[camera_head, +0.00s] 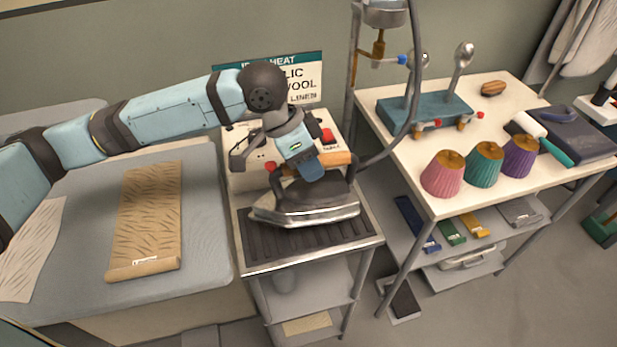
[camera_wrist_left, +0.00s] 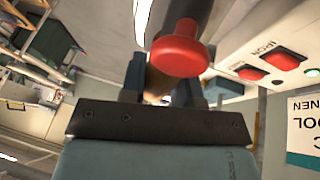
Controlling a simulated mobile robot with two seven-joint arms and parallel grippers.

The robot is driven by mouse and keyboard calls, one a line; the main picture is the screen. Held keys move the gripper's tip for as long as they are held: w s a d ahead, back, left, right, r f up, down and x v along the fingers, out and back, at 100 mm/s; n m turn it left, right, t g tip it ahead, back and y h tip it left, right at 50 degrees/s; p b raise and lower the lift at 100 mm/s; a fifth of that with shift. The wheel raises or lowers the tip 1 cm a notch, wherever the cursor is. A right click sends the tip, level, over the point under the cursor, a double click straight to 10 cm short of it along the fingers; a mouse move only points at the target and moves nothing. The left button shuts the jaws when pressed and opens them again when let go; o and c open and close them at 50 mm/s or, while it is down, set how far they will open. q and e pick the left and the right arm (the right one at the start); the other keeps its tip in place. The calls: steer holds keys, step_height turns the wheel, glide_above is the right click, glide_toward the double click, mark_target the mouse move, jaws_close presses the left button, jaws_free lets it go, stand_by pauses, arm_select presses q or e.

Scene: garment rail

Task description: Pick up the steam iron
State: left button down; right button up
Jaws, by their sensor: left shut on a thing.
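The steam iron (camera_head: 306,205) has a grey metal body, a dark upper part and a wooden handle (camera_head: 336,159). It is at the dark ribbed rest (camera_head: 300,240) on top of the small metal stand, and I cannot tell whether its sole touches the rest. My left gripper (camera_head: 309,168) comes from above and is shut on the iron's handle. In the left wrist view the fingers (camera_wrist_left: 160,85) close around the handle, mostly hidden, with a red knob (camera_wrist_left: 180,50) in front. My right gripper is not in view.
A control box with red switches (camera_head: 327,136) stands behind the iron, below a fabric heat sign (camera_head: 300,80). A hose (camera_head: 412,100) hangs to the right. A padded ironing board (camera_head: 200,220) lies left; a table with cone spools (camera_head: 443,175) stands right.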

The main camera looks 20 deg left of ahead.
arm_select(q)
step_height(320, 180, up, 15)
steer(key=shift+f+p, duration=0.15)
steer(key=shift+p, duration=0.25)
